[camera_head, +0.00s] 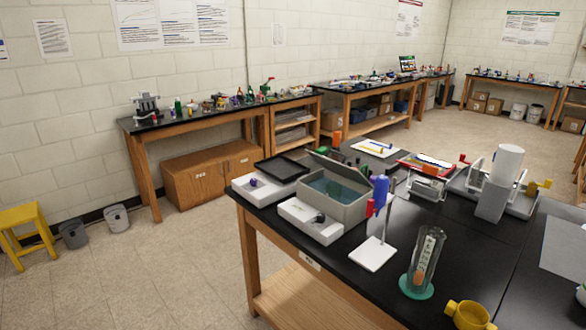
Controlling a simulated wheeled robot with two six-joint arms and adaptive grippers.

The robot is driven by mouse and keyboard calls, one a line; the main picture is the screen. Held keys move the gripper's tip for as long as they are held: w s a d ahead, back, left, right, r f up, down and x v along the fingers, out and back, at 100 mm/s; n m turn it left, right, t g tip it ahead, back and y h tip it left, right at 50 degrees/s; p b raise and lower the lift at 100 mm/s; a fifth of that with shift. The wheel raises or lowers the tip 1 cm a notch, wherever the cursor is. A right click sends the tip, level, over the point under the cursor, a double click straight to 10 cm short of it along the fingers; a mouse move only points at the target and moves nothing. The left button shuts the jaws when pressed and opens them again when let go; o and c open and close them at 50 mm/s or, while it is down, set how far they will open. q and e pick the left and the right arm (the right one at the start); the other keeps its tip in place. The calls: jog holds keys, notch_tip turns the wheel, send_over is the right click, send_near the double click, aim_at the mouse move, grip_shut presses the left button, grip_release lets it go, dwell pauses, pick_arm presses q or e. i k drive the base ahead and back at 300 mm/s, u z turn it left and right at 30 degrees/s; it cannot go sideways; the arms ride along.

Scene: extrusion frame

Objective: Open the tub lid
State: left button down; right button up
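A grey rectangular tub (344,212) stands on the near black bench, left of its middle. A grey lid-like panel (338,165) slants up along the tub's back edge, and the tub's top looks at least partly uncovered. A teal surface with a darker green patch (335,189) shows within the rim. I cannot tell whether it is contents or a clear cover. Neither of my grippers is in view, and nothing is seen touching the tub.
A white box (311,221) sits close in front of the tub, and a black-topped tray (281,168) is to its left. A stand with a blue-and-red clamp (380,190) rises close at its right. A glass cylinder (421,262) and yellow cup (468,315) stand nearer.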

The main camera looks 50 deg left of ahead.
aim_at(355, 175)
jog(key=u, duration=0.8)
jog(key=i, duration=0.7)
jog(key=u, duration=0.55)
